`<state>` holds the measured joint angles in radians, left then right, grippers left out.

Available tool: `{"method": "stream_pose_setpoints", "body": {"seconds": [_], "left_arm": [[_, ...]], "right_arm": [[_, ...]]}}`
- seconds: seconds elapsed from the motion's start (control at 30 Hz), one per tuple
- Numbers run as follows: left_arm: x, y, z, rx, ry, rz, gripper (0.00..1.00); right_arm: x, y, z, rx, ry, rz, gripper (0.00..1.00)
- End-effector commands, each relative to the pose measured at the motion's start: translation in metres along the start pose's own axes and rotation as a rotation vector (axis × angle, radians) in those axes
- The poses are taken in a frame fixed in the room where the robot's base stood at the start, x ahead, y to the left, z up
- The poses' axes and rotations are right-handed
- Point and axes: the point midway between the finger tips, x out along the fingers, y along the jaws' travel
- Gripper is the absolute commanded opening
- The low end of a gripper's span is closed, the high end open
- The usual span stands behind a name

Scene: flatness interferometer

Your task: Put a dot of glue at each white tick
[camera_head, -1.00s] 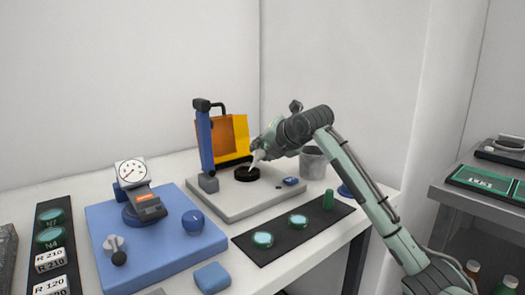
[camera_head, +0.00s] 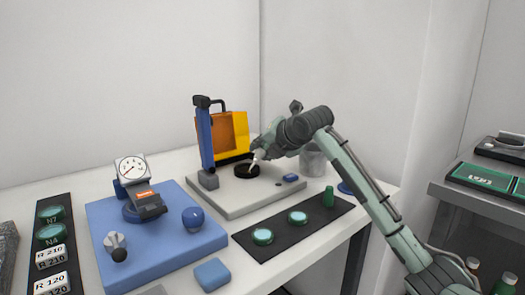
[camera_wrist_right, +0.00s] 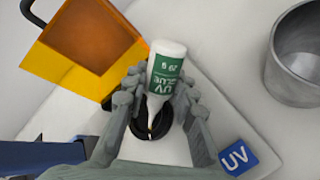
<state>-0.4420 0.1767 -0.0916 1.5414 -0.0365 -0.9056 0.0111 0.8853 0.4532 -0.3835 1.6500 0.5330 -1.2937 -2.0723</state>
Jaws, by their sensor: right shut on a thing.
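My right gripper (camera_head: 262,153) is shut on a white UV glue bottle with a green label. In the right wrist view, the bottle (camera_wrist_right: 166,72) sits between the fingers (camera_wrist_right: 158,100), its nozzle pointing down at a round black mount (camera_wrist_right: 142,128). In the head view, the black mount (camera_head: 246,172) stands on a light grey base plate (camera_head: 230,200), and the white nozzle tip (camera_head: 253,163) is at its rim. I cannot tell whether the nozzle touches it. The white ticks are too small or hidden to make out. My left gripper is not in view.
An orange shield (camera_head: 232,135) on a blue post (camera_head: 205,140) stands behind the mount. A metal cup (camera_head: 312,160) stands to the right. A black strip (camera_head: 285,232) with green-rimmed discs lies in front. A blue dial-gauge stand (camera_head: 150,245) is at left.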

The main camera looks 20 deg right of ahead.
Motion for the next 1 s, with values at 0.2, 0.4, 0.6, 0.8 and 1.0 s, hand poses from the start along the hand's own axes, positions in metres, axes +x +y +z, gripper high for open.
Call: {"method": "stream_pose_setpoints", "body": {"seconds": [0.2,0.4,0.6,0.8,1.0], "left_arm": [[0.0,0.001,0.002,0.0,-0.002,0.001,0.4],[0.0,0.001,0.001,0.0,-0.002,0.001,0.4],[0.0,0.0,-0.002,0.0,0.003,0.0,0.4],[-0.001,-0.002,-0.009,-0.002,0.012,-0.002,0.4],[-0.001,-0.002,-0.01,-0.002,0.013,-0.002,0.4]], "right_arm": [[0.0,0.0,0.0,0.0,0.0,0.0,0.0],[0.0,0.0,0.0,0.0,0.0,0.0,0.0],[-0.001,0.002,0.002,0.0,-0.001,0.001,0.0],[-0.007,0.009,0.008,-0.001,-0.002,0.001,0.0],[-0.013,0.016,0.016,-0.001,-0.002,0.0,0.0]]}}
